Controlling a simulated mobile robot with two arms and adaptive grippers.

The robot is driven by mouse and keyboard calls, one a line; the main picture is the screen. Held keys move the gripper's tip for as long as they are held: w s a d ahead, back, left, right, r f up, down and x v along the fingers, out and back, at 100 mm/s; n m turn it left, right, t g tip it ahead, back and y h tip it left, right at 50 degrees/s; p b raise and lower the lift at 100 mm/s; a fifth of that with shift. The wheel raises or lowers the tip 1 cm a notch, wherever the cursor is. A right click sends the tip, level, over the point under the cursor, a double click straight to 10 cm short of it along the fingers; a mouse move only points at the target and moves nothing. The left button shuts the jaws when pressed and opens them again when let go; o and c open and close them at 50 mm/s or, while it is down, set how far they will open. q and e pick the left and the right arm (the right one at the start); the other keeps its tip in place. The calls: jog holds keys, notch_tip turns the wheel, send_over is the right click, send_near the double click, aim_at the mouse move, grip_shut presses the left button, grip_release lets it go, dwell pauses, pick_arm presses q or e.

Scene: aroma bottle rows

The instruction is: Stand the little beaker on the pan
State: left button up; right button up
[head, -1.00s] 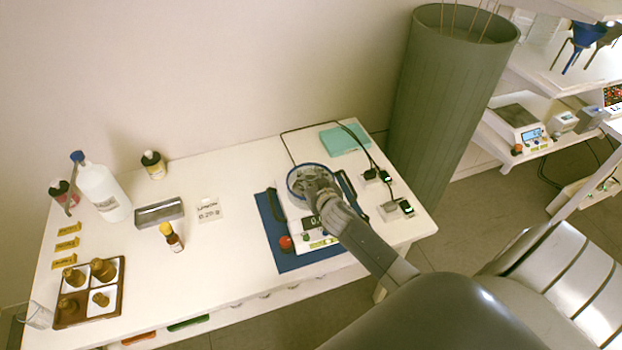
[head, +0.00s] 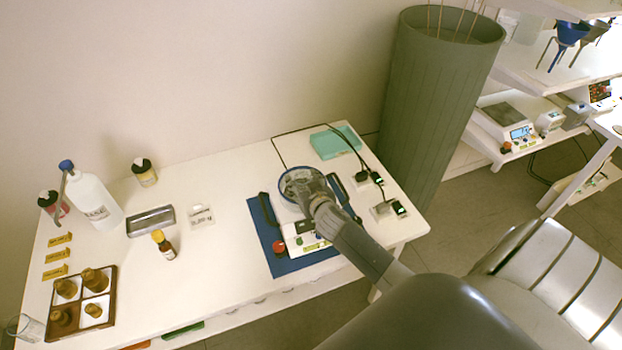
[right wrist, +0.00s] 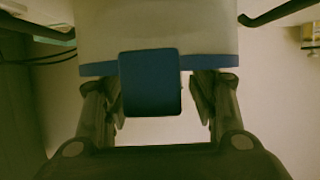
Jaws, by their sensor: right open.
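A balance (head: 305,243) stands on a blue mat (head: 284,266) at the right part of the table. A round blue rim (head: 287,174) shows at its pan, mostly covered by my right gripper (head: 308,187). The right gripper is open, low over the balance, with both fingers (right wrist: 158,115) apart in the right wrist view. A blue block-like part and a pale surface with a blue band (right wrist: 100,69) show beyond the fingers; I cannot tell exactly what they are. A clear glass beaker (head: 24,327) stands at the table's lower left corner. My left gripper is out of view.
A brown divided tray (head: 108,314) with several stoppered bottles is at the lower left. A wash bottle (head: 93,203), dark-capped bottles, an amber bottle (head: 165,246) and a metal tray (head: 151,221) stand farther back. Cables and small boxes (head: 384,211) lie right of the balance.

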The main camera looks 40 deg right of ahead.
jog(key=v, duration=1.1)
jog(key=shift+s+b, duration=0.25)
jog(key=shift+b, duration=0.2)
